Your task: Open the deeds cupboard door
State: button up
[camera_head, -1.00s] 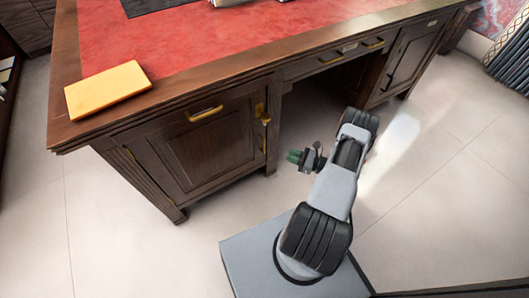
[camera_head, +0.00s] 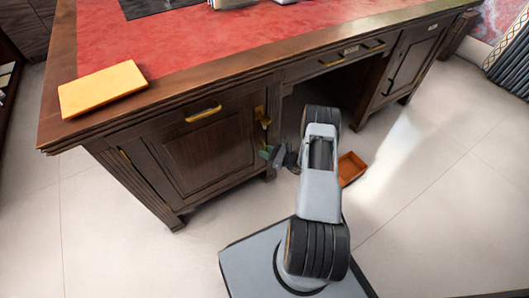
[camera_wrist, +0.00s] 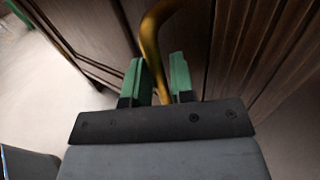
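The wooden desk's left cupboard door (camera_head: 212,152) looks shut. It has a brass upright handle (camera_head: 265,121) by its right edge and a horizontal brass pull above its panel. My gripper (camera_head: 274,155) is at the lower part of the upright handle. In the wrist view, the brass handle (camera_wrist: 151,40) runs down between the two green fingertips of my gripper (camera_wrist: 161,75). The fingers are apart, with a gap beside the handle; I cannot tell whether either touches it. Another cupboard door (camera_head: 410,62) with a dark handle is at the desk's right end.
An orange-brown open tray (camera_head: 350,168) lies on the floor right of my arm. A yellow book-like block (camera_head: 103,89) lies on the desk's left corner. The desk's knee space is open in the middle. The pale floor (camera_head: 120,240) in front of the left door is clear.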

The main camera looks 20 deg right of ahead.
jog(key=shift+w+a, duration=0.15)
jog(key=shift+c, duration=0.5)
grip_shut()
